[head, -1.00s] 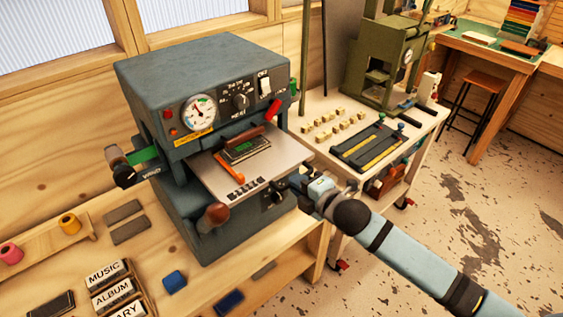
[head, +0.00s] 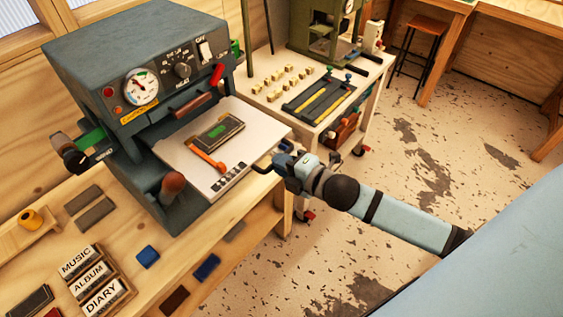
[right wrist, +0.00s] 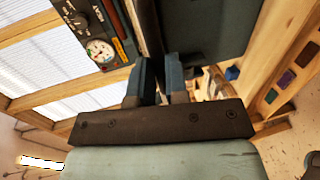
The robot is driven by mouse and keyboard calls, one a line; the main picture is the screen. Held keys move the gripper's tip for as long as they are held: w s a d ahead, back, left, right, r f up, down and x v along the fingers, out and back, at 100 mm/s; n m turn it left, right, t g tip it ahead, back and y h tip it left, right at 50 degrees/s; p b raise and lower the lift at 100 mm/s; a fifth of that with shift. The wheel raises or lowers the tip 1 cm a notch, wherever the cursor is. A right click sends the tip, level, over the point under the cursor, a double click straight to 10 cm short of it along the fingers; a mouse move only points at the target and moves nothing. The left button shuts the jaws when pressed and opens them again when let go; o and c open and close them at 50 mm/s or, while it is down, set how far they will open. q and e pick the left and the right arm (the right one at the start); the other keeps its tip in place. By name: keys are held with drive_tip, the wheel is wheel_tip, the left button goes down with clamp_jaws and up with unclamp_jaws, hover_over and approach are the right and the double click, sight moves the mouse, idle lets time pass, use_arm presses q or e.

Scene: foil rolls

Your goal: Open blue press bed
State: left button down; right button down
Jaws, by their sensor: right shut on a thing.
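The blue-grey press (head: 125,60) stands on the wooden bench, with a dial gauge and a switch on its front. Its pale flat bed (head: 180,152) juts out of the opening toward the front right. On the bed lie a dark block with a green plate (head: 218,131), an orange tool (head: 207,160) and a row of small dark type pieces (head: 230,178). My right gripper (head: 272,166) is shut on the dark handle (head: 259,168) at the bed's front edge. In the right wrist view its fingers (right wrist: 160,85) are close together; what they grip is mostly hidden. My left gripper is not in view.
Type blocks reading MUSIC, ALBUM and DIARY (head: 90,277), grey slabs (head: 88,205) and small blue pieces (head: 148,256) lie on the bench. A side table (head: 345,110) with a green press stands behind. The floor to the right is clear.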

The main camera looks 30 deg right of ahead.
drive_tip(key=c, duration=1.1)
unclamp_jaws()
drive_tip(key=shift+b+v, duration=1.2)
drive_tip(key=shift+v, duration=5.7)
drive_tip(key=s+a+f+m+g+p, duration=0.1)
drive_tip(key=a+f+m, duration=0.2)
drive_tip(key=f+m, duration=0.3)
drive_tip(key=s+a+f+m+g+h+p, duration=0.1)
drive_tip(key=a+f+m, duration=0.2)
drive_tip(key=f+m, duration=0.3)
drive_tip(key=s+a+f+m+g+h+p, duration=0.1)
drive_tip(key=a+f+m, duration=0.3)
drive_tip(key=f+m, duration=0.3)
drive_tip(key=shift+s+f+g, duration=0.1)
drive_tip(key=shift+f+g, duration=0.2)
drive_tip(key=shift+f, duration=0.55)
